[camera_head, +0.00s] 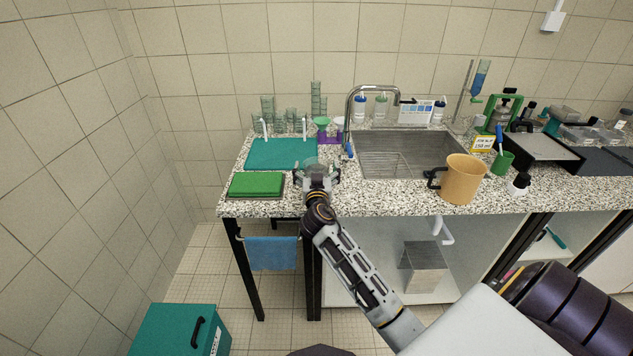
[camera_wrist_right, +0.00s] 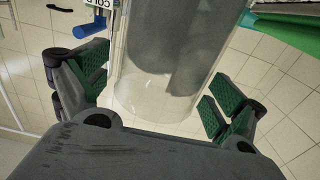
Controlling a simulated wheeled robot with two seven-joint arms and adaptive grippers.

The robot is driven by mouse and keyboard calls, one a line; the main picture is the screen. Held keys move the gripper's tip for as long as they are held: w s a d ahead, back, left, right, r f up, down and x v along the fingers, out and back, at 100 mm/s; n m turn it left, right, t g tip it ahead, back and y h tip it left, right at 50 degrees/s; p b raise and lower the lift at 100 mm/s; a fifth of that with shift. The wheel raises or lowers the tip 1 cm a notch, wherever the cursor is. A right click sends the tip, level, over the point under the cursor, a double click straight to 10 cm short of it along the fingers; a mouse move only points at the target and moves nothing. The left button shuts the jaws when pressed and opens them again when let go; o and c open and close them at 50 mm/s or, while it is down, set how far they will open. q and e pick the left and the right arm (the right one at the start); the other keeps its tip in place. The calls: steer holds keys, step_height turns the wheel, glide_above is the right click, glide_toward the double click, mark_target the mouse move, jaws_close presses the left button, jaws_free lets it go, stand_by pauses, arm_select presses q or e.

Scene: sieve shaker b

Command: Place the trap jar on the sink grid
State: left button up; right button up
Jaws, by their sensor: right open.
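A clear glass jar, which looks like the trap jar (camera_head: 312,162), stands at the counter's front, left of the sink. My right gripper (camera_head: 316,174) is in front of it and partly hides it. In the right wrist view the clear cylinder (camera_wrist_right: 170,62) is between the green-padded fingers of the right gripper (camera_wrist_right: 152,92). The fingers are open, with gaps beside the glass. The sink grid (camera_head: 385,164) is a wire rack low in the steel sink, to the right of the jar. My left gripper is not in view.
The tap (camera_head: 372,90) arches over the sink's left part. A tan pitcher (camera_head: 462,180) stands at the sink's front right. A teal mat (camera_head: 282,153) and a green pad (camera_head: 256,185) lie left of the jar. A purple holder (camera_head: 329,136) stands behind it.

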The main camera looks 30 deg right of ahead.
steer(key=shift+w+d, duration=0.25)
steer(key=shift+w, duration=0.15)
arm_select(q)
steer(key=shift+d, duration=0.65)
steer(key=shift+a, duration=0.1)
